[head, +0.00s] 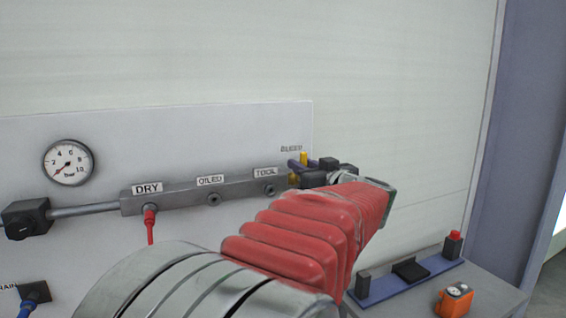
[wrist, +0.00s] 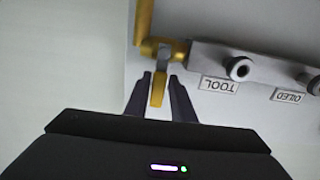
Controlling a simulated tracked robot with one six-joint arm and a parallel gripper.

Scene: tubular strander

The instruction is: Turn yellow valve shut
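The yellow valve sits at the right end of the grey manifold under the BLEED label. Its yellow lever (head: 303,157) points up, crosswise to the manifold, in the head view. In the wrist view, which is upside down, the lever (wrist: 157,91) lies between the two dark fingers of my gripper (wrist: 160,82). The fingers are open, with a narrow gap on each side of the lever. The valve's brass body (wrist: 168,47) is just beyond the fingertips. My gripper (head: 305,163) comes in from the right in the head view, and my arm hides the area below the valve.
The manifold (head: 185,197) carries DRY, OILED and TOOL ports; a red hose (head: 150,225) is plugged into DRY. A pressure gauge (head: 68,162) is at left. A blue rack (head: 410,275) and an orange device (head: 455,299) stand on the bench at lower right.

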